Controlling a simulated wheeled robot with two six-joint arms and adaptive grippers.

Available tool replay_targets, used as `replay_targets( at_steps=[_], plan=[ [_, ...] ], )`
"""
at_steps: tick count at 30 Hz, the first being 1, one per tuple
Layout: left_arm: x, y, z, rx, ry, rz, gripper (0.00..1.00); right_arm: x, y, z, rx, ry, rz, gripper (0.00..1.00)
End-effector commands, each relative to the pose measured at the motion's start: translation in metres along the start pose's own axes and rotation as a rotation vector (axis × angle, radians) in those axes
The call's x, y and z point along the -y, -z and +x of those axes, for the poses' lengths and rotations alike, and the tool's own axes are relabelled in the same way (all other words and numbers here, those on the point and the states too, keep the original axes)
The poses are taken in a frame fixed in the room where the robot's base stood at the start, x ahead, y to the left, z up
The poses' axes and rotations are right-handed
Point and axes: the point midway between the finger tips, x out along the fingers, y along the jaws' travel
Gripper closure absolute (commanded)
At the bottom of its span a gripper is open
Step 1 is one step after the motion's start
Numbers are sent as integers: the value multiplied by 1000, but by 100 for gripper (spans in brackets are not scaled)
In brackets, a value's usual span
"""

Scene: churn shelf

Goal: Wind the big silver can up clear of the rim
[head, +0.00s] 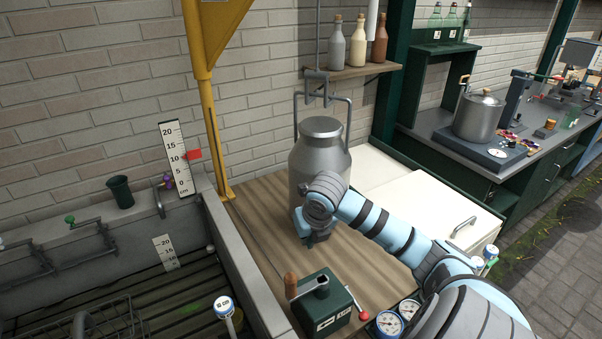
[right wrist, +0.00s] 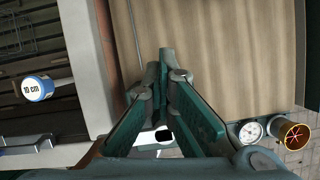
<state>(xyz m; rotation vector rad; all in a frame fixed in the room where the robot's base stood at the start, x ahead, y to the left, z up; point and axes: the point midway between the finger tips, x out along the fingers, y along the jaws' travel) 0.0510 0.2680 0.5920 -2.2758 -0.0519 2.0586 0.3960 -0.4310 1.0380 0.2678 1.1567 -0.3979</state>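The big silver can (head: 318,150) is upright on the wooden deck (head: 262,215); my right arm hides part of its base. Its bail goes up to a grey hook (head: 317,80) on a line from above. A green winch box (head: 322,303) stands at the deck's front, with a crank and brown wooden handle (head: 291,285). My right gripper (head: 316,238) is over the deck, in front of the can and behind the winch, apart from the handle. In the right wrist view its fingers (right wrist: 167,70) come together at the tips with nothing visible between them. My left gripper is out of view.
A grey-rimmed trough (head: 235,265) lies left of the deck, with a scale and red pointer (head: 193,154) behind it. A yellow post (head: 213,140) rises at the deck's back left. A white cabinet (head: 415,195) stands right, gauges (head: 389,323) at front. Bottles (head: 357,45) stand on a wall shelf.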

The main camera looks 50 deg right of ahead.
Motion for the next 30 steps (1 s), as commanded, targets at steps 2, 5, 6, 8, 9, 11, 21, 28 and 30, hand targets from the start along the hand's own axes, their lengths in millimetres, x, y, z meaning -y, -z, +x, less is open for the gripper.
replay_targets(
  at_steps=[2,5,6,8,9,11,21,28,30],
  plan=[
    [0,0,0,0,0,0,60,0,0,0,0,0,0,89],
    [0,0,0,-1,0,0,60,0,0,0,1,0,0,78],
    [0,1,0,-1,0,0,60,0,0,0,1,0,0,78],
    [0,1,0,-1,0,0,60,0,0,0,1,0,0,78],
    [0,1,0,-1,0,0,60,0,0,0,1,0,0,78],
    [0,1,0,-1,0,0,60,0,0,0,1,0,0,78],
    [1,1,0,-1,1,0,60,0,-2,-55,7,3,-4,78],
    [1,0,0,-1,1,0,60,-1,-2,-110,4,0,-1,78],
    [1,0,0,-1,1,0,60,-1,-1,-117,2,2,-1,78]
  ],
)
